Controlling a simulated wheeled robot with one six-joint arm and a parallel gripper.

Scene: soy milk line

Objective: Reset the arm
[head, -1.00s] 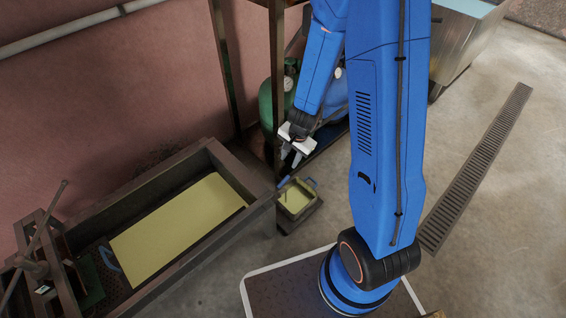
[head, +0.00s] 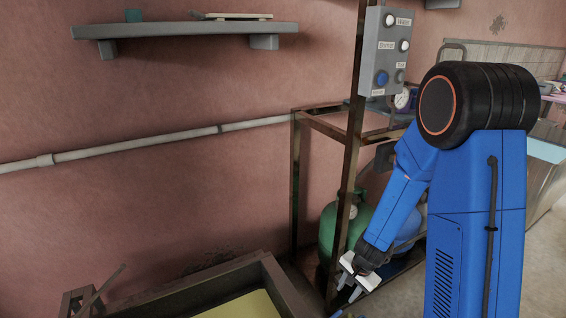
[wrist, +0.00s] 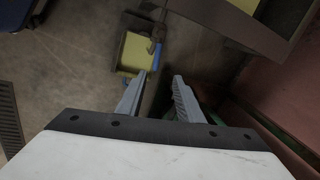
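My gripper (head: 347,302) hangs low at the end of my folded blue arm, beside the metal frame in the head view. In the wrist view my gripper (wrist: 160,77) points down at the floor area. Its two grey fingers stand apart with nothing between them. Beyond the fingertips, on the floor, is a small dark box (wrist: 123,72) with yellow contents and a blue handle.
A rusty metal frame (head: 348,185) carries a grey control box (head: 383,62) and stands close to my arm. A green tank (head: 328,232) is behind it. A trough (head: 275,285) with yellow contents lies lower left. A wall shelf (head: 185,29) is upper left.

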